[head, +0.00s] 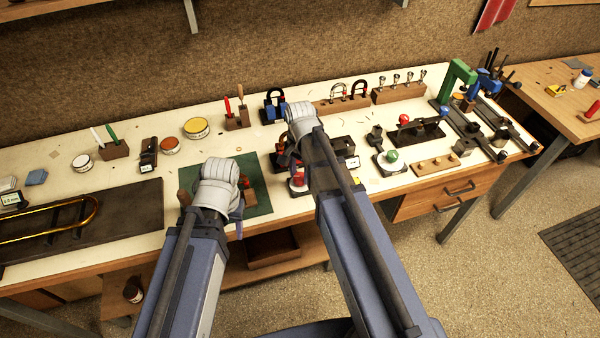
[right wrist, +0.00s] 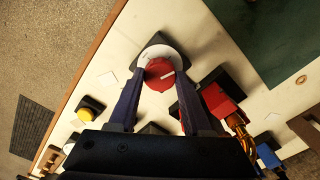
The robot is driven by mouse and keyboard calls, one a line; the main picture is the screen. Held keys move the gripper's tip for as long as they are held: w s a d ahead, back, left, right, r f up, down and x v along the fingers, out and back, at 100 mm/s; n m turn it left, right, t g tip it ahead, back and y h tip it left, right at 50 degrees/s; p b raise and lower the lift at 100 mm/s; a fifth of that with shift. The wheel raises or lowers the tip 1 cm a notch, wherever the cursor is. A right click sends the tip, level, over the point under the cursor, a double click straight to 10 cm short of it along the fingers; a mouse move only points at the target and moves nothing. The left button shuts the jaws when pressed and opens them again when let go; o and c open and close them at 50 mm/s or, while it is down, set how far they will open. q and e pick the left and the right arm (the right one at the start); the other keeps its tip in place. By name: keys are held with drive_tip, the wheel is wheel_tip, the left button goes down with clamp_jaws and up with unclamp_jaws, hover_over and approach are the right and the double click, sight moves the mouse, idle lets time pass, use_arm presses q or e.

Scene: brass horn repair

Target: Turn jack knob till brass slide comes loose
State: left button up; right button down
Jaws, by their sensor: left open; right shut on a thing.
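A red knob (right wrist: 160,74) with a white pointer line sits on a round white dial in the right wrist view. My right gripper (right wrist: 160,82) is shut on the knob, one finger on each side. A red block (right wrist: 221,103) with a brass-coloured part (right wrist: 237,122) lies just right of it; I cannot tell whether this is the brass slide's joint. My left gripper (head: 237,211) is open over the green mat (head: 258,190), its fingers largely hidden by its own wrist.
A long brass tube (head: 50,235) lies on a dark mat (head: 130,215) at the left. A green knob (head: 391,155), a red ball-topped device (head: 403,118) and clamps stand to the right. Tins and tool blocks line the back. The bench's front edge is close to both arms.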

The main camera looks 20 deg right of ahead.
sight(300, 176)
drive_tip(key=shift+c, duration=1.7)
unclamp_jaws()
wheel_tip(300, 176, up, 8)
drive_tip(key=p, duration=0.8)
drive_tip(key=shift+f, duration=0.1)
